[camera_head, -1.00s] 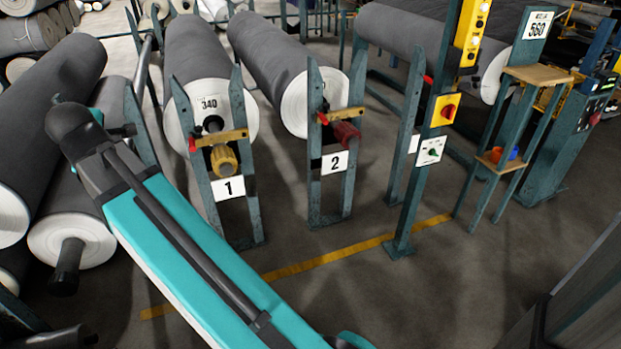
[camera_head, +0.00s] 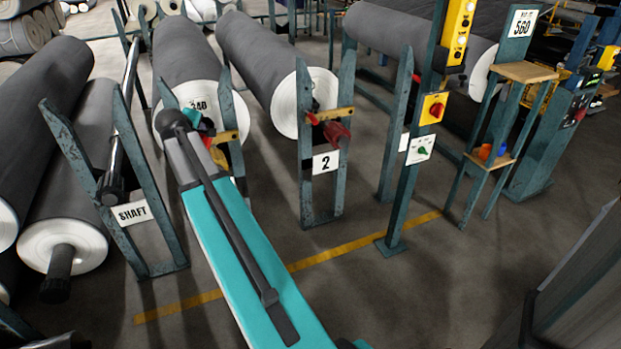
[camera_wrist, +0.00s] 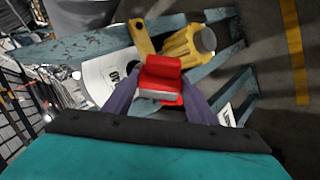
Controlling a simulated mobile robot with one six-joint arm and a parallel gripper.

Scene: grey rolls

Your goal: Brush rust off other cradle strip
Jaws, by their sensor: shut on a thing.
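My gripper (camera_wrist: 158,97) is shut on a red block-shaped tool (camera_wrist: 160,70) with a pale underside, which looks like the brush. In the wrist view it is in front of a roll's white end (camera_wrist: 98,78) and a stand. In the head view my arm covers much of stand 1, whose yellow strip (camera_head: 229,137) shows at the right. Stand 2 has a similar strip (camera_head: 338,114). No rust can be made out.
Grey rolls (camera_head: 262,50) lie behind the stands. A post with a red switch (camera_head: 433,108) and a small wooden-shelved stand (camera_head: 527,72) are at the right. Floor in front is clear.

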